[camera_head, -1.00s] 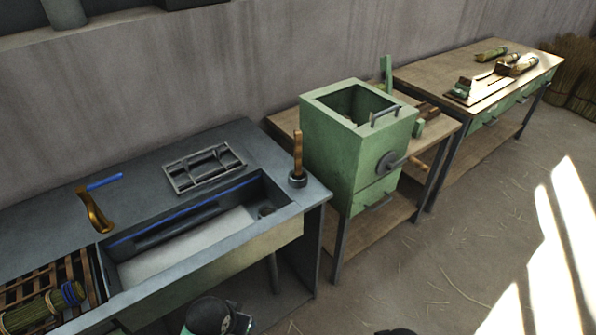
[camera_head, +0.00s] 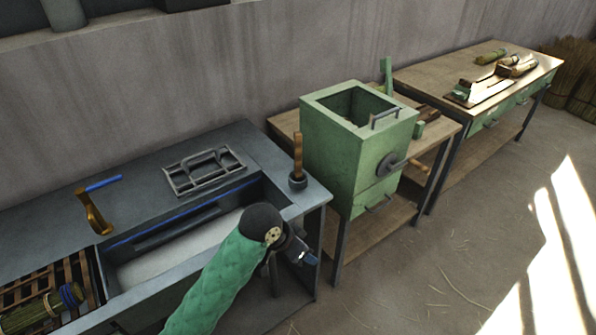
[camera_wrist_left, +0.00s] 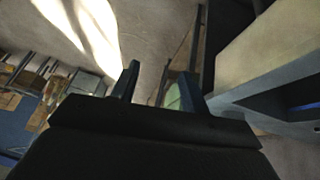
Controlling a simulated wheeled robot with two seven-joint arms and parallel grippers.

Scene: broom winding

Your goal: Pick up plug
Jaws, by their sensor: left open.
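The plug (camera_head: 297,162) stands upright on the right rim of the sink, with a wooden handle rising from a dark round base. My left gripper (camera_head: 306,258) is in front of the sink's right end, nearer the camera than the plug and apart from it. In the left wrist view my left gripper (camera_wrist_left: 157,86) shows two dark fingers spread apart with nothing between them. The plug is not recognisable in that view. The sink (camera_head: 195,245) is partly hidden behind my left forearm. My right gripper is not in view.
A green box with a crank (camera_head: 355,150) stands on the wooden table right of the sink. Open floor lies at the right.

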